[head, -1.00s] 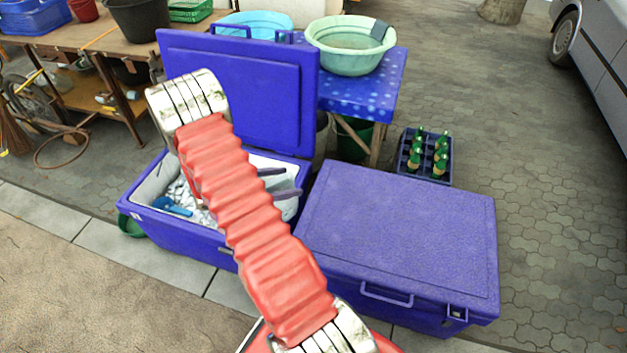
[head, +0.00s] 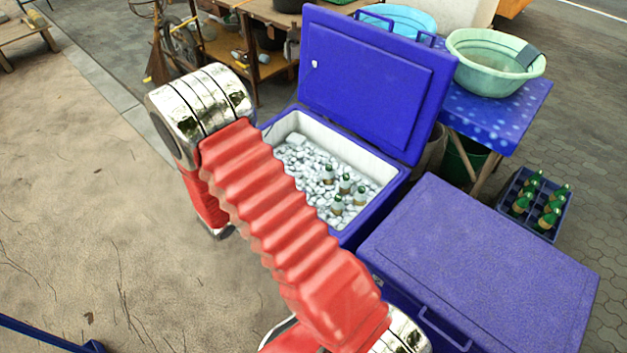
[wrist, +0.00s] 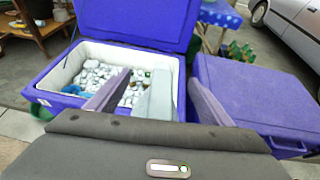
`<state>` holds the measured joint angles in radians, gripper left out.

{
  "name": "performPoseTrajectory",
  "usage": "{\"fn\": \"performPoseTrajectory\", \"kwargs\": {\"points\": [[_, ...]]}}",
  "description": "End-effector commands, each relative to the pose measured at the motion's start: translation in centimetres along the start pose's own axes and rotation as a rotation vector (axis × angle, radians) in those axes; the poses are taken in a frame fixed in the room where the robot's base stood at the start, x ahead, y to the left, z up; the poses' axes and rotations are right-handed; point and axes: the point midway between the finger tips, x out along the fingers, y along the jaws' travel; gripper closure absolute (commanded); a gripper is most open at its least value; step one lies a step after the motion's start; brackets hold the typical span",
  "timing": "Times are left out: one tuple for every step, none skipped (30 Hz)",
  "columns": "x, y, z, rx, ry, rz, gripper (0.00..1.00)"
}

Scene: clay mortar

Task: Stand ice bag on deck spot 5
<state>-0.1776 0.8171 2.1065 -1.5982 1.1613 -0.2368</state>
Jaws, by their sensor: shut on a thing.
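In the wrist view the two dull purple fingers of my gripper (wrist: 158,98) stand either side of a pale grey-blue thing (wrist: 160,94). It lies against the right finger and looks like the ice bag, though only part shows. In the head view my gripper and what it holds are hidden by my red arm or out of frame. The open blue cooler (head: 385,202) is full of ice (head: 305,165), with several green bottles (head: 345,184) standing in it. The wrist view shows the cooler (wrist: 125,47) beyond the fingers. No marked deck spot is visible.
A closed blue cooler (head: 490,250) stands right of the open one. Behind are a blue spotted table (head: 500,108) with a green basin (head: 495,62), and a crate of bottles (head: 540,205) on the ground. Bare sandy ground (head: 80,200) lies open at left. A car (wrist: 285,25) is at right.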

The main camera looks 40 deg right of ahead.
Motion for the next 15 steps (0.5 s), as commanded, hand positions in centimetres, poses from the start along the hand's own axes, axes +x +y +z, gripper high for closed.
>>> {"fn": "performPoseTrajectory", "kwargs": {"points": [[-1.5, 0.8, -0.4, -0.016, -0.002, 0.040, 0.89], [-2.2, 1.2, -0.7, -0.024, -0.002, 0.061, 0.89], [-3.3, 1.7, -1.1, -0.036, -0.002, 0.089, 0.89], [-4.0, 2.0, -1.4, -0.044, -0.002, 0.111, 0.89], [-4.8, 2.4, -1.6, -0.052, -0.002, 0.133, 0.89], [-5.9, 2.8, -2.0, -0.065, -0.002, 0.161, 0.89], [-6.7, 3.0, -2.3, -0.074, -0.002, 0.181, 0.89], [-7.5, 3.3, -2.6, -0.083, -0.002, 0.202, 0.89], [-8.4, 3.7, -3.0, -0.093, -0.003, 0.229, 0.89], [-9.1, 3.9, -3.3, -0.100, -0.002, 0.246, 0.89], [-9.8, 4.0, -3.5, -0.107, -0.002, 0.263, 0.89], [-10.5, 4.2, -3.9, -0.116, -0.003, 0.283, 0.89], [-11.0, 4.3, -4.0, -0.122, -0.003, 0.298, 0.89], [-11.5, 4.5, -4.2, -0.127, -0.003, 0.309, 0.89], [-11.9, 4.6, -4.4, -0.132, -0.003, 0.322, 0.89]]}}
